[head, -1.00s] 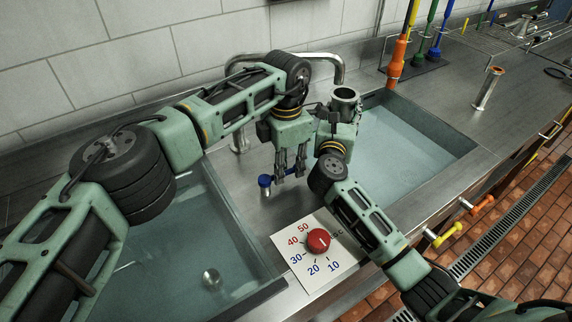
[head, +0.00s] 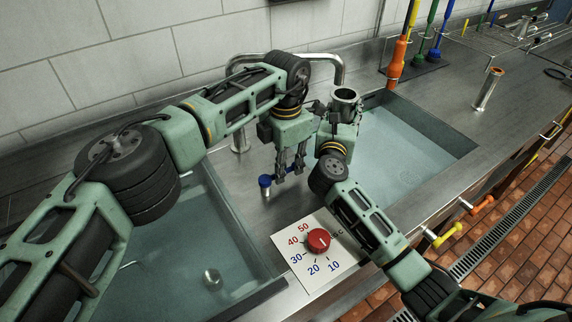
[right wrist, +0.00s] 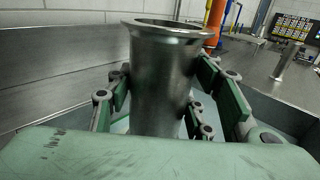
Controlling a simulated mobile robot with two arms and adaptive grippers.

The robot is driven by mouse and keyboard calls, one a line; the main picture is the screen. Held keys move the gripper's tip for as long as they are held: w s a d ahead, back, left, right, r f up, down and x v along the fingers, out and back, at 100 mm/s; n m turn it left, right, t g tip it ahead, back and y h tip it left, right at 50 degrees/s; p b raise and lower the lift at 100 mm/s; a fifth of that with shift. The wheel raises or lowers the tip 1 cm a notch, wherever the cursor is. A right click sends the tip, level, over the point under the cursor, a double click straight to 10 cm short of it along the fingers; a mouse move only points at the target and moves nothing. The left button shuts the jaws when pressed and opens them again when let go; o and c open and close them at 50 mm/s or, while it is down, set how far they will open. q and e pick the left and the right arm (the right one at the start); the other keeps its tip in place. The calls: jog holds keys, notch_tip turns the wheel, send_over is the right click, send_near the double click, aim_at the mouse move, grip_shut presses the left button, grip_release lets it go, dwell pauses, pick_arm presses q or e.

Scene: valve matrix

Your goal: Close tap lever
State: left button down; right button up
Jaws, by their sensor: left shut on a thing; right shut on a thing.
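The blue tap lever (head: 265,182) is low on the steel ledge between the two basins, left of my left gripper's fingertips. My left gripper (head: 289,172) points down and is shut on the lever's arm; the exact contact is hard to see. A curved steel spout (head: 337,66) rises behind it. My right gripper (right wrist: 150,108) is shut around an upright flared steel pipe (right wrist: 165,75). The pipe's open top (head: 345,94) shows in the head view beside the left gripper, and its lower part is hidden.
A white dial plate (head: 292,263) with a red knob (head: 319,240) lies in front of the lever. The left basin (head: 165,262) and right basin (head: 405,150) hold water. Orange, green and blue handled tools (head: 398,62) stand at the back wall. Another steel pipe (head: 487,90) stands to the right.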

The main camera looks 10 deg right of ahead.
pick_arm(q)
jog(key=c, duration=1.9)
grip_release()
jog(key=shift+w+a+r, duration=0.1)
jog(key=shift+w, duration=0.2)
pick_arm(e)
jog(key=shift+r, duration=0.1)
pick_arm(q)
jog(key=shift+o, duration=0.4)
pick_arm(e)
jog(key=shift+w, duration=0.2)
pick_arm(q)
notch_tip(320, 180, up, 12)
jog(key=shift+w, duration=0.1)
pick_arm(e)
jog(key=shift+s+d, duration=0.1)
